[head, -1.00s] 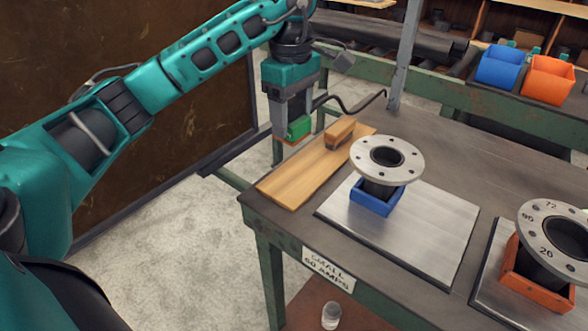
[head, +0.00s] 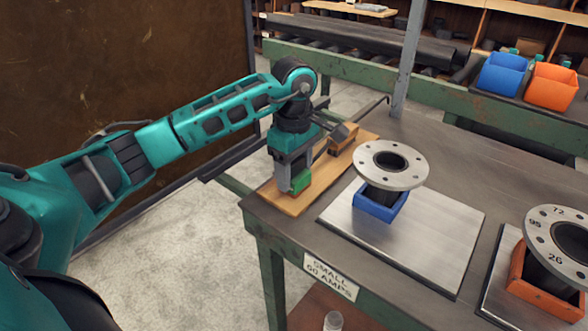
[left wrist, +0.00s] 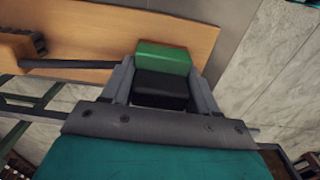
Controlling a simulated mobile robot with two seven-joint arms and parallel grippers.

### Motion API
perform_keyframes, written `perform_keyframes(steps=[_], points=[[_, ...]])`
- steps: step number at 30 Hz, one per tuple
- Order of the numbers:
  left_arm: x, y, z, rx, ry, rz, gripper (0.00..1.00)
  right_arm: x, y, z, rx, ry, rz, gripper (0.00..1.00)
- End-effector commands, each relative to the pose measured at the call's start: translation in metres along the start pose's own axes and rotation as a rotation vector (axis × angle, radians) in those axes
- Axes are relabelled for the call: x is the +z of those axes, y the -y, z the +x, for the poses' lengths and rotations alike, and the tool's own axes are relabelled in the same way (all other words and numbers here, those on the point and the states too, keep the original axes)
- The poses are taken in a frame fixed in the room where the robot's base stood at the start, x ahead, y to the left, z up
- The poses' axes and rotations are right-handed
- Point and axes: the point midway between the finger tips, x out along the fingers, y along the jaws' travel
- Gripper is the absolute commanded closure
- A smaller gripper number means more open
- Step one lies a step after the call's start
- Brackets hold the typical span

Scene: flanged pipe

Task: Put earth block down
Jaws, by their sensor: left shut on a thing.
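The earth block shows as a green block with a black part (left wrist: 163,62) in the left wrist view, between my left gripper's fingers. In the head view the green earth block (head: 300,181) is at the tip of my left gripper (head: 293,182). My left gripper is shut on it, over the near-left part of the wooden board (head: 330,180). The block is at or just above the board; I cannot tell whether it touches. My right gripper is not in view.
A wooden-handled brush (head: 343,136) lies at the board's far end. A flanged pipe (head: 390,165) stands in a blue holder (head: 379,203) on a metal plate (head: 430,232). Another flanged pipe (head: 560,240) stands in an orange holder (head: 540,283) at right.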

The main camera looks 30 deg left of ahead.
Motion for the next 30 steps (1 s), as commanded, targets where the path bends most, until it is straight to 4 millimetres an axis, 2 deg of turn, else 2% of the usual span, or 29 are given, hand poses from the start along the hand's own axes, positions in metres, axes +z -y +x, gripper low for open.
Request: perform_keyframes(steps=[6, 7, 14, 23, 26, 30], points=[[0.0, -0.001, 0.002, 0.004, 0.0, -0.001, 1.0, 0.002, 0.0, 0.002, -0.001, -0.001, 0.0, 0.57], [0.0, 0.0, 0.003, 0.0, 0.0, 0.0, 0.39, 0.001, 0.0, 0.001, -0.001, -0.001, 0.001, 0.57], [0.0, 0.0, 0.002, 0.0, 0.0, -0.001, 0.17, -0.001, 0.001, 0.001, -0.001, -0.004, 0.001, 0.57], [0.0, 0.0, -0.001, 0.0, 0.0, 0.0, 0.15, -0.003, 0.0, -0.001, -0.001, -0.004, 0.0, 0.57], [0.0, -0.001, -0.009, 0.004, 0.0, 0.0, 0.15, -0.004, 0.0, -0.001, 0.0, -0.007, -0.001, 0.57], [0.0, -0.001, -0.036, 0.006, 0.0, -0.001, 0.15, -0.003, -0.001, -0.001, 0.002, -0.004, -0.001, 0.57]])
